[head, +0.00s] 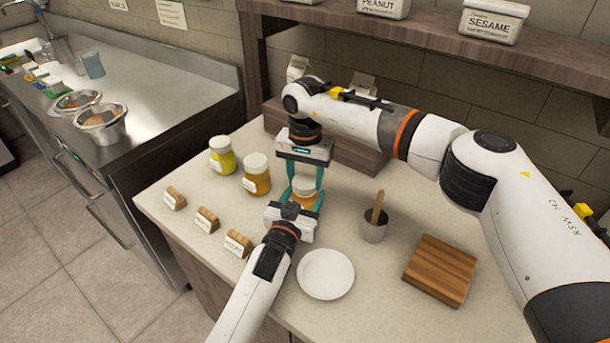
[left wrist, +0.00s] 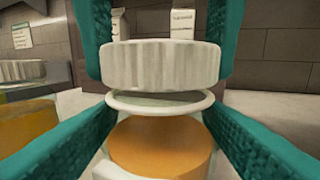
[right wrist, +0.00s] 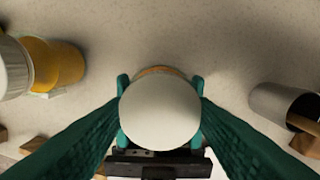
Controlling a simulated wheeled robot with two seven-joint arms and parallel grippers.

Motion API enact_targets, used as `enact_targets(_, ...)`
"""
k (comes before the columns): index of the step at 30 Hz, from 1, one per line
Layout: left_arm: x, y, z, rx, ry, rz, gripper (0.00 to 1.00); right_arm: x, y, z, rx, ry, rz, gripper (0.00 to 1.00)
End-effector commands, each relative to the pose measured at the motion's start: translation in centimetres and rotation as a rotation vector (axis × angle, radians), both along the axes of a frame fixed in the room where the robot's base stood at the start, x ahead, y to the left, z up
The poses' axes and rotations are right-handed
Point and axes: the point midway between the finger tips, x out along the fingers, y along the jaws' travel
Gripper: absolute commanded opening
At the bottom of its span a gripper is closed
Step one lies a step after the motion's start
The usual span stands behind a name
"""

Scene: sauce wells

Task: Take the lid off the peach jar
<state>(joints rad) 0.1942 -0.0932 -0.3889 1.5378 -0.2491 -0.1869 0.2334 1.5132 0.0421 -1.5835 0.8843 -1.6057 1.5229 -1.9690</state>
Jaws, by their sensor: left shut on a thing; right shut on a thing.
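The peach jar (head: 304,201), with orange contents, stands on the counter between my two grippers; its body shows close up in the left wrist view (left wrist: 160,145). My left gripper (head: 303,206) is shut around the jar body from the front. My right gripper (head: 305,184) reaches down from above and is shut on the white ribbed lid (left wrist: 160,66). In the left wrist view the lid sits above the jar's pale rim, slightly tilted, with a dark gap between them. The round lid top fills the middle of the right wrist view (right wrist: 160,110).
A yellow jar (head: 222,160) and an amber jar (head: 256,180), both white-lidded, stand to the left. Small label blocks (head: 207,219) line the left edge. A white plate (head: 326,274), a cup with a wooden stick (head: 374,230) and a wooden board (head: 440,270) lie front and right.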

Motion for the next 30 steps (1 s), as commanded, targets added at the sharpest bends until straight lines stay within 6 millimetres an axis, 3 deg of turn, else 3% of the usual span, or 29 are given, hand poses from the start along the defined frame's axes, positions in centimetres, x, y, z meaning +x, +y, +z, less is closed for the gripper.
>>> enact_targets(3, -0.06, -0.06, -0.08, 0.001, 0.002, -0.001, 0.00, 0.10, -0.02, 0.10, 0.001, -0.003, 0.104, 0.23)
enact_targets(30, -0.03, -0.03, -0.09, 0.000, 0.002, 0.000, 0.00, 0.12, -0.01, 0.88, 0.002, -0.005, 0.095, 0.23)
